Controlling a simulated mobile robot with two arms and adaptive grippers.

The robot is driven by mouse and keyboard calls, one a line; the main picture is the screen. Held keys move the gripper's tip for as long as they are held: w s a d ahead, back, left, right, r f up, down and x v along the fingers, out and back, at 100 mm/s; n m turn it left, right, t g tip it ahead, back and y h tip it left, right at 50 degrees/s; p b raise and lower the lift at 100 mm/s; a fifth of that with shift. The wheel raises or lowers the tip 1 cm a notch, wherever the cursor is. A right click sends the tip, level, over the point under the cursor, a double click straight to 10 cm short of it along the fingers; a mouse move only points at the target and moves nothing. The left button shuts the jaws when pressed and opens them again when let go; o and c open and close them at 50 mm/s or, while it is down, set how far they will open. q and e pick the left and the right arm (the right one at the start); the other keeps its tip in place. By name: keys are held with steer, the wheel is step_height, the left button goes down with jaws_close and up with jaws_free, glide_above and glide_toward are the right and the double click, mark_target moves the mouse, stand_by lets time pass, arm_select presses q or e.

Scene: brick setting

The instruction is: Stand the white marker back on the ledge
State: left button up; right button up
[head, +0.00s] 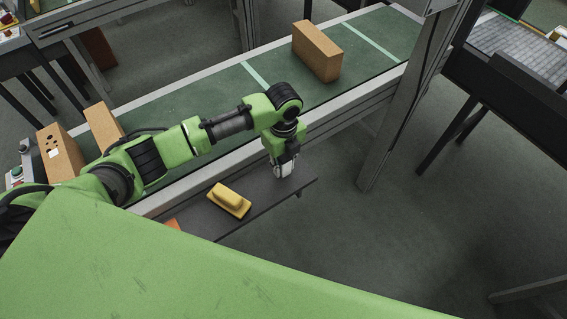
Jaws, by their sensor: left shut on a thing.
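My left gripper (284,168) points down over the right part of the dark ledge (262,204) and is shut on the white marker (282,171). Only a small pale part of the marker shows at the fingers. I cannot tell whether its lower end touches the ledge. My right gripper is not in view.
A yellow block with a raised grip (229,200) lies on the ledge left of the gripper. An orange thing (173,225) shows partly near the ledge's left. The green conveyor (215,98) behind carries cardboard boxes (317,52). A grey post (391,125) stands to the right.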

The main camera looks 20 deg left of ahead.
arm_select(q)
steer(key=o, duration=0.9)
steer(key=shift+f, duration=0.1)
step_height(320, 180, up, 12)
steer(key=shift+r+b, duration=0.2)
steer(key=shift+b, duration=0.55)
steer(key=shift+f, duration=0.1)
